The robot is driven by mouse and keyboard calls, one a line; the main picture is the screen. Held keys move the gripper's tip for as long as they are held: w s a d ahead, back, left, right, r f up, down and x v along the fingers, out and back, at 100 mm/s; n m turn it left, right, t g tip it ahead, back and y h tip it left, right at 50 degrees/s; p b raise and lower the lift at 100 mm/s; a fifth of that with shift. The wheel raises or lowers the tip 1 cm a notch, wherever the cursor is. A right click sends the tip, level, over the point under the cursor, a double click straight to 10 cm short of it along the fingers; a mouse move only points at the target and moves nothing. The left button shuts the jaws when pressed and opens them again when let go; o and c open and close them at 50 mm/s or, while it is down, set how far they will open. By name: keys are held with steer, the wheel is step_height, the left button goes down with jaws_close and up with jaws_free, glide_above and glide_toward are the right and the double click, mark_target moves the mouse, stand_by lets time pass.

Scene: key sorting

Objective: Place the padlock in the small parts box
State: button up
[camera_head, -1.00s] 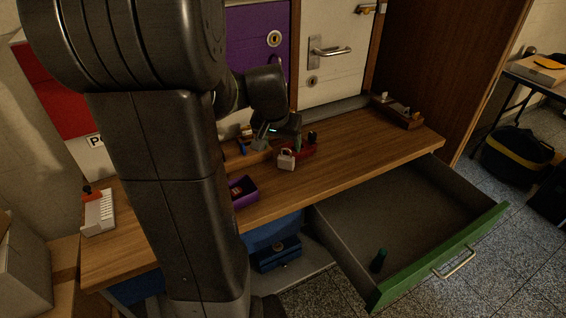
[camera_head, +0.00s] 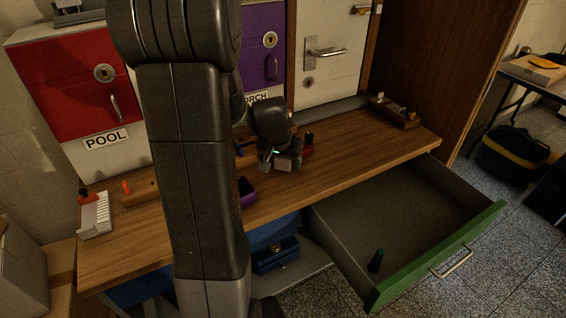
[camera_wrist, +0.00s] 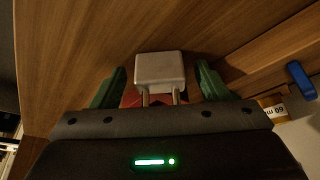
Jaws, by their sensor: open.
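The padlock (camera_wrist: 160,70) has a grey body and a two-legged shackle, seen in the wrist view. My gripper (camera_wrist: 161,74) is open, with one green fingertip on each side of the padlock. Small gaps show between the fingers and its body. In the head view my gripper (camera_head: 283,160) is low over the workbench and largely hides the padlock. A purple open box (camera_head: 247,194) is partly hidden behind my arm. I cannot tell which container is the small parts box.
A red tray (camera_head: 308,149) lies close by my gripper. A wooden holder (camera_head: 400,113) stands at the bench's right end. A blue item (camera_wrist: 301,81) lies at the right.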

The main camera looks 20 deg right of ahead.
steer(key=c, duration=1.3)
